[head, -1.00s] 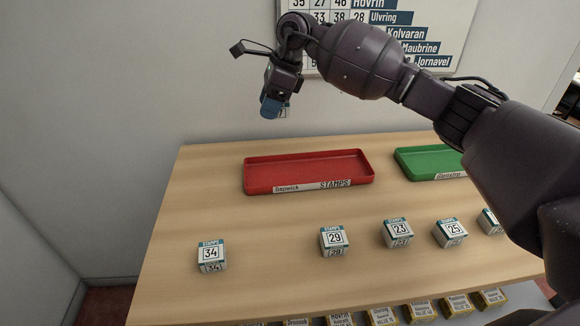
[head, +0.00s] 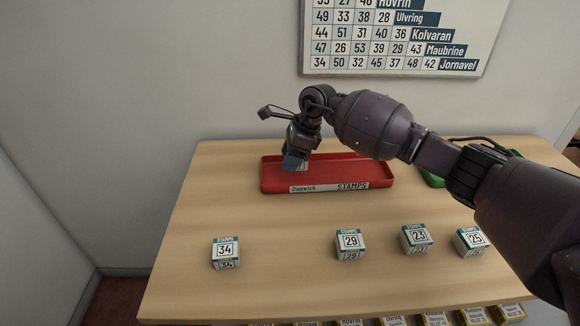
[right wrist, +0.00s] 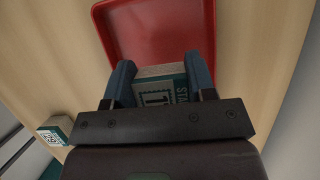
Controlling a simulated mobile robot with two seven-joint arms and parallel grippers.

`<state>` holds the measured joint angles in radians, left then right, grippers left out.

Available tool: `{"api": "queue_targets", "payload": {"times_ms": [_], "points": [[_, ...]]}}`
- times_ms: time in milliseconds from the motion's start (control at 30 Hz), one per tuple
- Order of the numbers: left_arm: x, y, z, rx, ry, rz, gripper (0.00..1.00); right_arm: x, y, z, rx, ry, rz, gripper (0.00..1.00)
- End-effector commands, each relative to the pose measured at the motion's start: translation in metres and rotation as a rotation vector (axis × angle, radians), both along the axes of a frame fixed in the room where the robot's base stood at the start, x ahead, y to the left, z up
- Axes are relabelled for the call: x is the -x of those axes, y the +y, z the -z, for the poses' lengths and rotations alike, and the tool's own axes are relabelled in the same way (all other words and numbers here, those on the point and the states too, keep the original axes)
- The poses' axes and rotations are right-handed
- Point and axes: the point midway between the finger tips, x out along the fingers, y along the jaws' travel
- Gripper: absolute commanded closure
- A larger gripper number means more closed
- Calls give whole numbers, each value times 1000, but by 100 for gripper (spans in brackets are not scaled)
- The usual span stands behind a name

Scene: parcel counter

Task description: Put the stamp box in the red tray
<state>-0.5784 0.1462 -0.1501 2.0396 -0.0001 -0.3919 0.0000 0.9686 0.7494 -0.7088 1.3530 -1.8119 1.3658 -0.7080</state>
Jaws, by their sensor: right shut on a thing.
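My right gripper (head: 295,162) is over the left part of the tray, pointing down. In the right wrist view its blue fingers (right wrist: 160,80) are shut on a white and teal stamp box (right wrist: 158,88), with the red tray (right wrist: 150,25) beyond it. In the head view the held box is mostly hidden by the fingers. I cannot tell whether it touches the tray floor. My left gripper is not in view.
Stamp boxes marked 34 (head: 226,252), 29 (head: 350,244), 23 (head: 416,238) and 25 (head: 469,240) stand along the front. A green tray (head: 432,180) is partly hidden behind my right arm. A number board (head: 400,38) hangs on the wall.

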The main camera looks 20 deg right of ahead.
Motion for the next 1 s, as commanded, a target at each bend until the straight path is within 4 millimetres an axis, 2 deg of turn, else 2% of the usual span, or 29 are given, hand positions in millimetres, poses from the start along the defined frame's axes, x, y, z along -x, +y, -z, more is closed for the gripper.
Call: {"api": "queue_targets", "payload": {"times_ms": [33,100,200,633,667,800,1000], "points": [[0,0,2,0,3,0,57,1,0,12,-1,6,1,77],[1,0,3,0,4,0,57,1,1,23,-1,4,0,77],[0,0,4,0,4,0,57,0,0,33,-1,3,1,77],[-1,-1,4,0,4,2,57,0,0,38,1,1,0,77],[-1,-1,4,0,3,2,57,0,0,38,1,1,0,46],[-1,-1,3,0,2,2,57,0,0,37,1,1,0,25],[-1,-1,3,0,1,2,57,0,0,37,0,1,0,24]]}}
